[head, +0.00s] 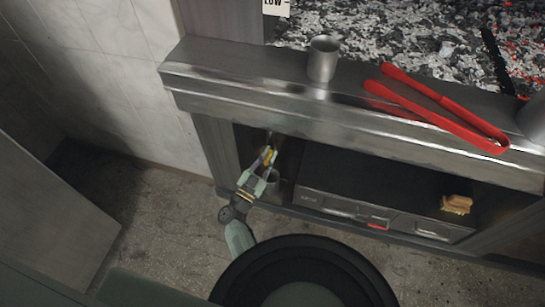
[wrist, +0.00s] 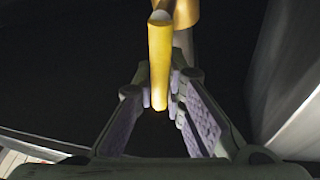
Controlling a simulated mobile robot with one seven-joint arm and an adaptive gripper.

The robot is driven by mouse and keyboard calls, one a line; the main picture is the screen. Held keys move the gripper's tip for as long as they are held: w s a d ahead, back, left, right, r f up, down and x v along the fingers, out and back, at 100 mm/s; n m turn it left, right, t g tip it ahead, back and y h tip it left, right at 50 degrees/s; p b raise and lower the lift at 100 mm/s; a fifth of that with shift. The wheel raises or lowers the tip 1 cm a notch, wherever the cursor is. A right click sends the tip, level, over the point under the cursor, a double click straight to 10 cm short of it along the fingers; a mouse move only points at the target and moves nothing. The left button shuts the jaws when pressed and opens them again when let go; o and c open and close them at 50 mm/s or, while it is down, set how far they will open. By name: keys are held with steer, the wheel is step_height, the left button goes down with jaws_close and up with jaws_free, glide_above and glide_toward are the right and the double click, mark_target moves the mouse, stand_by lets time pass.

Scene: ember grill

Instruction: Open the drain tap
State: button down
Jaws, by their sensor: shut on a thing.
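The drain tap's yellow lever (wrist: 160,62) stands between the two finger pads in the wrist view. My gripper (wrist: 173,88) is shut on the lever. Behind the lever's top, a brass-coloured part (wrist: 186,12) of the tap shows at the upper edge. In the head view my gripper (head: 267,160) reaches into the dark opening under the grill's steel ledge. The yellow tap (head: 269,155) there is small and partly hidden by my fingers. A grey metal container (head: 271,181) stands just below and behind my gripper.
Red tongs (head: 440,106) and a steel cup (head: 323,59) rest on the steel ledge (head: 230,88) above my arm. Ash and embers lie behind it. A lower shelf with metal trays (head: 340,205) and a yellowish block (head: 456,204) is to the right. Floor is clear at left.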

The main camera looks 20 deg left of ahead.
steer(key=shift+a+n+t+y, duration=0.25)
steer(key=shift+a+n+y, duration=0.05)
steer(key=shift+n, duration=0.45)
steer(key=shift+a+n+t+y, duration=0.25)
steer(key=shift+n+y, duration=0.05)
steer(key=shift+n, duration=0.45)
steer(key=shift+a+n, duration=0.1)
steer(key=shift+n, duration=0.2)
steer(key=c, duration=1.6)
jaws_free()
steer(key=shift+c, duration=0.2)
steer(key=v, duration=0.7)
steer(key=shift+s, duration=0.3)
